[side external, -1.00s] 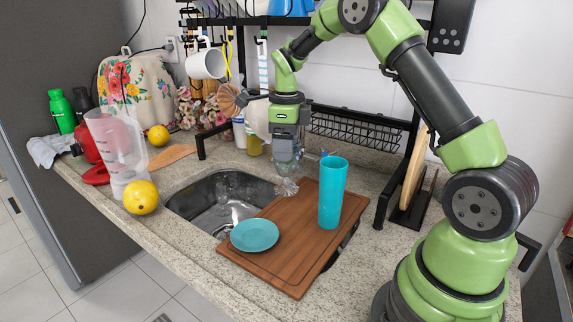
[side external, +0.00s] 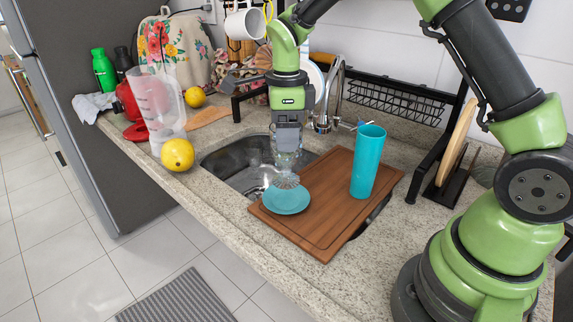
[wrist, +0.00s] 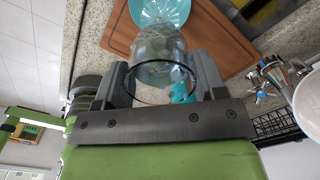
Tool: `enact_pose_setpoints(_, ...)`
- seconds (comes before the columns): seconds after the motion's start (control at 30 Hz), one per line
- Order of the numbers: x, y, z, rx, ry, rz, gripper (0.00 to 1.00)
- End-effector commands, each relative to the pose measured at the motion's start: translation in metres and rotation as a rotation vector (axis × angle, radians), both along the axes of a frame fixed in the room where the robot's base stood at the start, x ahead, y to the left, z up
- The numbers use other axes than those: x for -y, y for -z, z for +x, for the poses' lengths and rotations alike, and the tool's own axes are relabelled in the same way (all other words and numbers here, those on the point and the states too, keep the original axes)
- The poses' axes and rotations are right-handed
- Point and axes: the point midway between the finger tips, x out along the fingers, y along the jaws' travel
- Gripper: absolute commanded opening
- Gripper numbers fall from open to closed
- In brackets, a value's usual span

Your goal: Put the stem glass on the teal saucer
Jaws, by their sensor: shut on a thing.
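My gripper (side external: 288,138) points down and is shut on the clear stem glass (side external: 286,160), which hangs upright between the fingers. The glass also shows between the fingers of my gripper (wrist: 163,78) in the wrist view. The teal saucer (side external: 287,203) lies flat on the left part of the wooden board. The foot of the glass overlaps the saucer's back part in the side view; I cannot tell whether they touch. In the wrist view the saucer (wrist: 158,9) is cut off at the top edge, beyond the glass.
A tall teal cup (side external: 367,162) stands on the wooden board (side external: 325,215), right of the saucer. The sink (side external: 232,166) is open to the left, with a faucet (side external: 325,122) behind. A yellow fruit (side external: 177,154) and a clear pitcher (side external: 158,105) stand on the counter at left.

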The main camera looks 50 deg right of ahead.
Motion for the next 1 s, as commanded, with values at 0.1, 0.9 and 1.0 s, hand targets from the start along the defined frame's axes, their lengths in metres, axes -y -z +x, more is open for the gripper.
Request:
enact_pose_setpoints(0.1, 0.0, 0.014, 0.0, -0.001, 0.001, 0.0, 0.37)
enact_pose_setpoints(0.9, 0.001, 0.056, 0.0, 0.001, 0.002, 0.0, 0.87)
enact_pose_setpoints(1.0, 0.001, 0.056, 0.0, 0.001, 0.002, 0.0, 0.9)
